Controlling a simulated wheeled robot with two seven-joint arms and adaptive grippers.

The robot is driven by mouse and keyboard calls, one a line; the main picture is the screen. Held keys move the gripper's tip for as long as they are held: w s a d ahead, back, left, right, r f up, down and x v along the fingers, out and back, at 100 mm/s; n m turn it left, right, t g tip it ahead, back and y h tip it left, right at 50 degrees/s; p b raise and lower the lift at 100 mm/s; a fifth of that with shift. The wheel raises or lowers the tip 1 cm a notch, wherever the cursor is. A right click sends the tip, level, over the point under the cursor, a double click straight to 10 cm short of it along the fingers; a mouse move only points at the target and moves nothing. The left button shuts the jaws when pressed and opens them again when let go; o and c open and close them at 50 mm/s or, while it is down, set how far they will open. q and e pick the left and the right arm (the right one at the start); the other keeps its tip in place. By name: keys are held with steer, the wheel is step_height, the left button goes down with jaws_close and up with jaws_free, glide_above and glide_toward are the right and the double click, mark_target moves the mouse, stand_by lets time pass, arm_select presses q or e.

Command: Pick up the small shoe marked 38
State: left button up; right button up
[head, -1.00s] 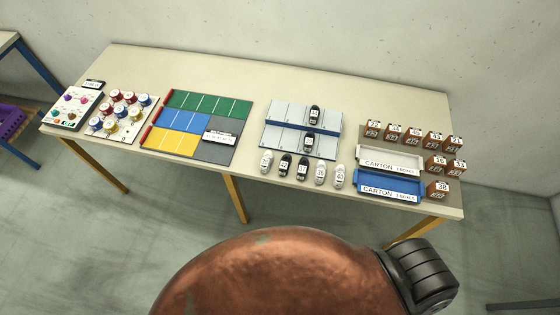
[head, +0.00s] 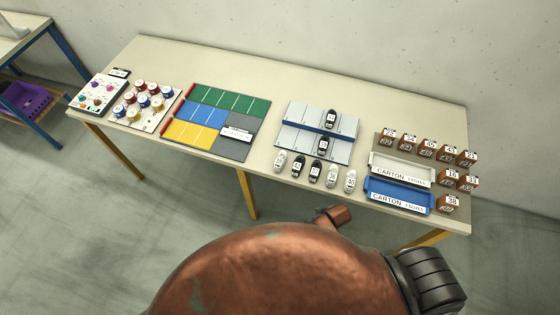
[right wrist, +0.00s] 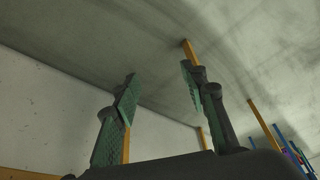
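Several small shoes stand in a row along the front of the table: a white one (head: 281,160), a black one (head: 298,167), another black one (head: 316,173), a white one (head: 332,176) and another white one (head: 350,181). Two more black shoes (head: 330,118) (head: 323,145) are on the grey and blue shoe board (head: 291,136). Their number tags are too small to tell which is 38. My right gripper (right wrist: 158,75) is open and empty in the right wrist view, with no shoe near it. My left gripper is not in view.
A white carton tray (head: 402,169) and a blue one (head: 398,195) are right of the shoes, beside several numbered brown boxes (head: 448,204). Left are a coloured mat (head: 235,102) and a board of round tins (head: 142,105). The table's front edge is close before the shoes.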

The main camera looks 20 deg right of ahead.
steer(key=w+a+r+n+g+y+p, duration=0.1)
steer(key=w+a+r+n+y, duration=0.1)
steer(key=w+a+r+n, duration=0.7)
steer(key=w+a+r+n+g+y, duration=0.1)
steer(key=w+a+r+n, duration=0.55)
steer(key=a, duration=0.45)
step_height(320, 180, up, 11)
steer(key=n+g+h, duration=0.2)
steer(key=n+h, duration=0.2)
steer(key=n, duration=0.5)
glide_above(280, 158)
steer(key=shift+s+a+f, duration=0.1)
steer(key=shift+s+a, duration=0.1)
steer(key=shift+s, duration=0.05)
steer(key=shift+w+d+f+p, duration=0.1)
steer(key=shift+f+p, duration=0.1)
steer(key=shift+p, duration=0.1)
step_height(280, 158, down, 7)
steer(key=shift+w+d+f+p, duration=0.1)
steer(key=shift+w+d+p, duration=0.05)
steer(key=shift+p, duration=0.15)
steer(key=shift+c, duration=0.7)
steer(key=c, duration=0.8)
